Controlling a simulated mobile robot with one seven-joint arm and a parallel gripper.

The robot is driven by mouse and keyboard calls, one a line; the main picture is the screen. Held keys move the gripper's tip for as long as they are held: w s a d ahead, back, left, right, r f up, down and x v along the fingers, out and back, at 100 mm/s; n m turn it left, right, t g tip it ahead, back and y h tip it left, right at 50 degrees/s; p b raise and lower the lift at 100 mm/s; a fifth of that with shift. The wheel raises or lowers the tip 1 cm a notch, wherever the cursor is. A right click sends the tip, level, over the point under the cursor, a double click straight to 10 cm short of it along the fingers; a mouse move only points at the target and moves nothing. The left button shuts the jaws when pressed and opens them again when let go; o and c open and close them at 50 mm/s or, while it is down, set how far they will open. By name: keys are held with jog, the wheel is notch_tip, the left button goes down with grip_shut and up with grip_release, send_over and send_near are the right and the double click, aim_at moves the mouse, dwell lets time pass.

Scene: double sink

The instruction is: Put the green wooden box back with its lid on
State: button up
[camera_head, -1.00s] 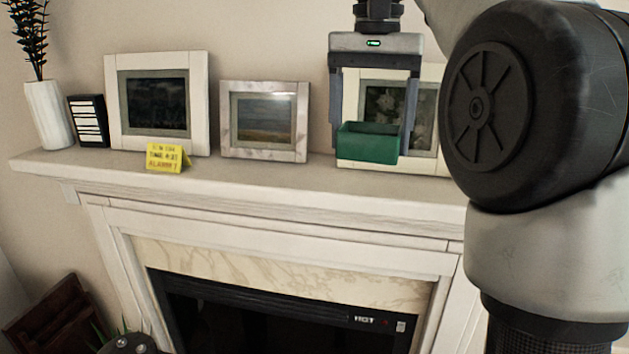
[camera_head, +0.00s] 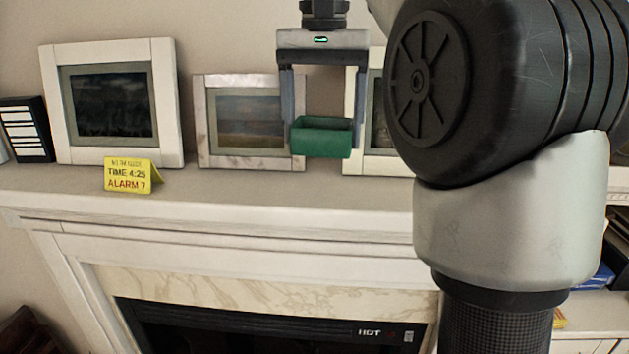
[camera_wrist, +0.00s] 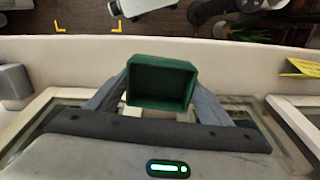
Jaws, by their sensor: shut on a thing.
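No lid shows on the box or elsewhere in these views. Whether the box touches the mantel cannot be told.
The mantel shelf (camera_head: 250,196) runs below. Framed pictures (camera_head: 112,103) (camera_head: 246,122) lean on the wall behind. A yellow note card (camera_head: 131,175) stands near the shelf's front left. A black-and-white box (camera_head: 26,130) is at far left. Bare shelf lies between card and gripper.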

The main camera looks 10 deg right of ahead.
aim_at(323, 193)
jog(key=f, duration=0.3)
jog(key=shift+s, duration=0.2)
jog(key=shift+w+f+b, duration=0.1)
jog(key=shift+f+b, duration=0.5)
jog(key=shift+f, duration=1.85)
jog(key=shift+f, duration=0.1)
jog(key=o, duration=1.2)
jog(key=shift+c, duration=0.2)
notch_tip(323, 193, up, 12)
jog(key=p, duration=0.3)
jog(key=s+f+n+t, duration=0.4)
jog(key=s+f, duration=0.8)
jog(key=s, duration=0.5)
notch_tip(323, 193, down, 9)
jog(key=s+t, duration=0.1)
jog(key=shift+s+r+n+t, duration=0.2)
jog(key=shift+s+n+t, duration=0.1)
jog(key=shift+n, duration=0.1)
